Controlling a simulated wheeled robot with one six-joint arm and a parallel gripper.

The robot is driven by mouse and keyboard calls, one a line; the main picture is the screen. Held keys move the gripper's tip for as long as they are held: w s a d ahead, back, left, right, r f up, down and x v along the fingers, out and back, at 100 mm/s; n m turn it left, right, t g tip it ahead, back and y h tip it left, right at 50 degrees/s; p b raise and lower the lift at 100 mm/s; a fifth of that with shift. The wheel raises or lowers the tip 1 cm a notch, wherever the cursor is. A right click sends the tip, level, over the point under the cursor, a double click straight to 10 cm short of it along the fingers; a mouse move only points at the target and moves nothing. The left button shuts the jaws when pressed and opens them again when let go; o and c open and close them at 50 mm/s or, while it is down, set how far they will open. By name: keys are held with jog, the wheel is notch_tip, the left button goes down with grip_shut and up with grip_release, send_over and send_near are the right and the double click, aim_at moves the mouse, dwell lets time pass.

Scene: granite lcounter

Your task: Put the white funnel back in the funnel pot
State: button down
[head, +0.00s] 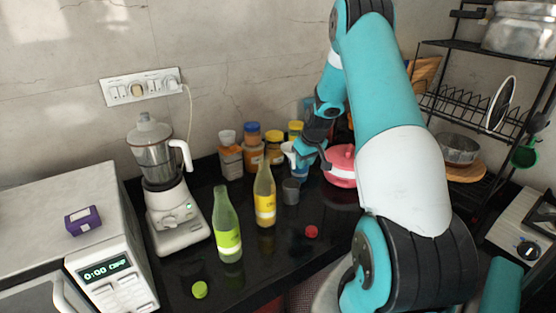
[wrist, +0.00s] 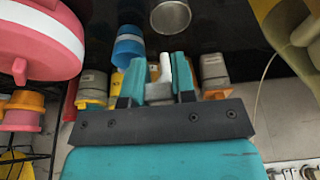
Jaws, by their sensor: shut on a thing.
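My gripper (head: 301,152) is over the back of the counter, in front of the jars. It is shut on the white funnel (head: 288,149), which is partly hidden by the fingers. In the wrist view the funnel's pale narrow stem (wrist: 165,68) shows between the two teal fingers (wrist: 158,80). A small grey metal cup (head: 291,191), seemingly the funnel pot, stands on the black counter just below and in front of the gripper. In the wrist view its round open top (wrist: 171,16) lies beyond the fingertips, apart from the funnel.
A yellow bottle (head: 265,196) stands close left of the cup, with a green bottle (head: 227,228) nearer. Several jars (head: 252,147) line the wall. A pink casserole (head: 340,167) is at right. A red cap (head: 311,231) lies on clear counter in front.

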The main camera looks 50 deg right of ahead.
aim_at(291, 192)
jog(key=shift+w+a+r+n, duration=0.2)
jog(key=shift+w+a+n, duration=0.25)
jog(key=shift+w+n, duration=0.2)
jog(key=shift+s+f+b, duration=0.1)
jog(key=shift+s+b, duration=0.25)
jog(key=shift+s, duration=0.45)
jog(key=shift+t, duration=0.3)
jog(key=shift+s+f+b, duration=0.2)
jog(key=shift+f+b, duration=0.8)
jog(key=shift+f, duration=0.2)
jog(key=shift+s+f+b, duration=0.2)
jog(key=shift+f+b, duration=0.8)
jog(key=shift+f, duration=0.2)
jog(key=shift+a+f, duration=0.1)
jog(key=shift+f, duration=0.05)
jog(key=shift+f+b, duration=2.7)
jog(key=shift+f, duration=0.65)
